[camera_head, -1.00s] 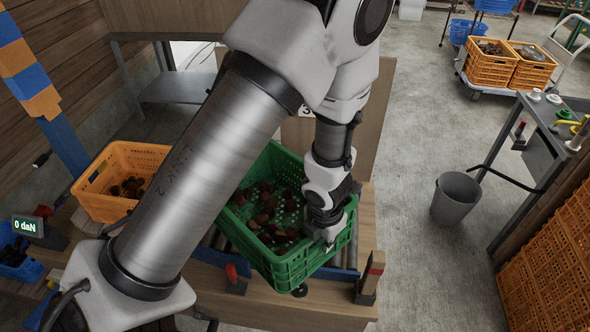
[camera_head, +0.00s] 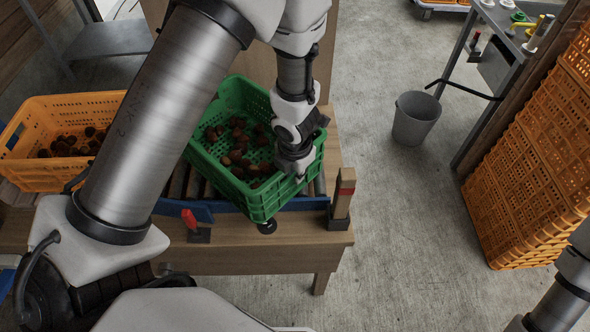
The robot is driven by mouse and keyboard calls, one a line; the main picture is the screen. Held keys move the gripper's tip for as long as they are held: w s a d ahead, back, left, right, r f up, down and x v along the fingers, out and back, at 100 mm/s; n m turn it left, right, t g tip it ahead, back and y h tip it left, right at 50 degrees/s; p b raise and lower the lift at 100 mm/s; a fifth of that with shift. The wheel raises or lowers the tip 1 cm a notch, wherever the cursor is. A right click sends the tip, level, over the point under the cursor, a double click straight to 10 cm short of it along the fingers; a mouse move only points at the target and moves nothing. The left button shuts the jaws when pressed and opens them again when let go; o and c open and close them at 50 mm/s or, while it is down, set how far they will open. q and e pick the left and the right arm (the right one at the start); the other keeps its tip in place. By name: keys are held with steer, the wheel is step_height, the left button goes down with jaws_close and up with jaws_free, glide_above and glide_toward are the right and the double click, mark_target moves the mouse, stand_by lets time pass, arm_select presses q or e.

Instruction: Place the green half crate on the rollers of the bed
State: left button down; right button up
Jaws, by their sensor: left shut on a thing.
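The green half crate (camera_head: 268,201) holds several brown chestnuts and sits over the roller bed (camera_head: 196,186), turned at an angle to it. Its near corner reaches out over the bed's blue front rail. I cannot tell whether its bottom touches the rollers. My left gripper (camera_head: 298,174) is shut on the crate's right wall near the front. The left arm hides part of the crate's left side and the bed. Part of my right arm shows at the lower right corner; its gripper is out of view.
An orange crate (camera_head: 28,174) with chestnuts stands at the left of the bed. A wooden post with a red band (camera_head: 344,193) and a red lever (camera_head: 190,219) stand along the front edge. A grey bin (camera_head: 415,118) and stacked orange crates (camera_head: 530,165) stand right, with bare floor between.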

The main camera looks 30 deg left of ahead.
arm_select(q)
steer(key=shift+w+r, duration=0.1)
steer(key=shift+r, duration=0.05)
steer(key=c, duration=1.2)
jaws_free()
steer(key=shift+d, duration=0.1)
